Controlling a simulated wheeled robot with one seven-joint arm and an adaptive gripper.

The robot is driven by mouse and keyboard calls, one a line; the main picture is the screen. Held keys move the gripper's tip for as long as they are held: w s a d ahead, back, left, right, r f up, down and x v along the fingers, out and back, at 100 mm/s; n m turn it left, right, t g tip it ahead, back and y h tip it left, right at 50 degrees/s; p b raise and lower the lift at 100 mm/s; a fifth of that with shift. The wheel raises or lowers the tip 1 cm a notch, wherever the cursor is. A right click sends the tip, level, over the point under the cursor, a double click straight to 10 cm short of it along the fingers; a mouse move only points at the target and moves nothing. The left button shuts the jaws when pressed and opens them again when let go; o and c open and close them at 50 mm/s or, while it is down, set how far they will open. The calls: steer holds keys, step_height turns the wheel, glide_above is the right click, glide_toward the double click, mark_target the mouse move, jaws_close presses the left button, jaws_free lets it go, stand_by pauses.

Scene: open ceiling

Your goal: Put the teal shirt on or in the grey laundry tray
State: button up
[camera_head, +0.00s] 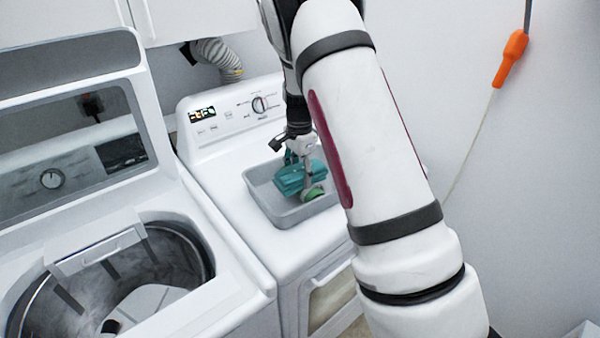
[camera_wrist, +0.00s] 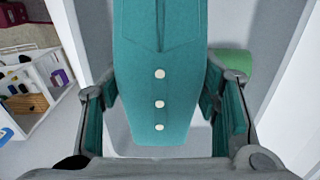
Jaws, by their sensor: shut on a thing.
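The teal shirt (camera_head: 289,180) is a folded bundle in my gripper (camera_head: 303,168), over the grey laundry tray (camera_head: 263,204). In the wrist view the teal shirt (camera_wrist: 160,50) shows a row of pale buttons and fills the space between the fingers of my gripper (camera_wrist: 165,90), which is shut on it. The shirt appears within the tray's outline; I cannot tell whether it touches the tray floor. Part of the tray is hidden behind my arm.
A green item (camera_head: 314,192) lies in the tray beside the shirt. The tray stands on a white machine (camera_head: 235,185) with a control panel. An open top-loading washer (camera_head: 210,235) is at the left. An orange-handled item (camera_head: 510,58) hangs at the right wall.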

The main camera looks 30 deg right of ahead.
steer(key=shift+f, duration=0.15)
steer(key=shift+f, duration=0.35)
steer(key=o, duration=1.3)
steer(key=shift+o, duration=0.2)
steer(key=shift+r, duration=0.1)
